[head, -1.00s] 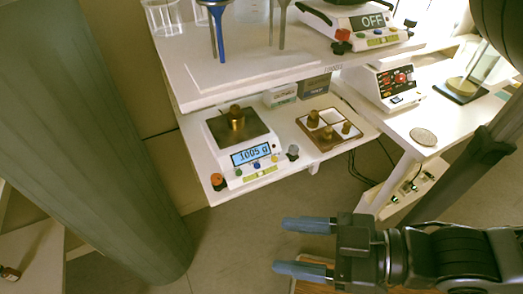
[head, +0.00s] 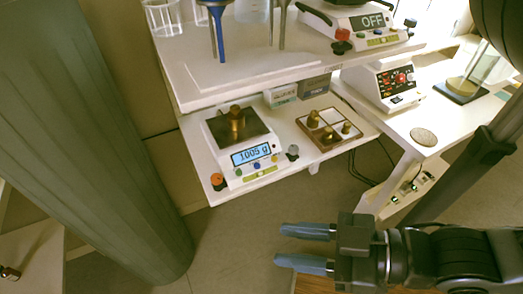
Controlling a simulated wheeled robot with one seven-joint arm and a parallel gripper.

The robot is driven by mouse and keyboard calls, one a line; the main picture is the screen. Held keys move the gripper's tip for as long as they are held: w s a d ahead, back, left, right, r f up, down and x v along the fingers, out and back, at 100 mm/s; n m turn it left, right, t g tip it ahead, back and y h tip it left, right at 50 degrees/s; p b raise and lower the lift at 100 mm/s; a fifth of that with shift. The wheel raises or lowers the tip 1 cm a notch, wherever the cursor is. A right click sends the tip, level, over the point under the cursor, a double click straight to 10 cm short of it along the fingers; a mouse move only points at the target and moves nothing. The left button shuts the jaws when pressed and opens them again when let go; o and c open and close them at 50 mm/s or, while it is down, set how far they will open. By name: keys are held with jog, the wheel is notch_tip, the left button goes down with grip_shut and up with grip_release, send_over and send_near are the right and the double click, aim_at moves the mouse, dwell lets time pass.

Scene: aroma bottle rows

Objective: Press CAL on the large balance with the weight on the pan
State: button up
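The large balance (head: 222,163) stands on the lower shelf, white with a dark square pan (head: 217,127). A brass weight (head: 237,122) stands upright on the pan. The lit display (head: 251,154) reads what looks like 1005 g. Below it are small coloured buttons (head: 257,165), among them green, blue and yellow; their labels are too small to read. An orange knob (head: 217,180) sits at the front left corner and a grey one (head: 292,152) at the right. My gripper (head: 305,247) is open and empty, in front of and below the shelf, pointing left, apart from the balance.
A wooden tray (head: 328,147) with several brass weights sits right of the balance. Small boxes (head: 281,95) stand behind. The upper shelf (head: 240,88) overhangs the back and carries a device reading OFF (head: 372,21). A grey column (head: 90,150) stands at left. Floor before the shelf is free.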

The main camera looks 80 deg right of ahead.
grip_shut()
dwell(1.4)
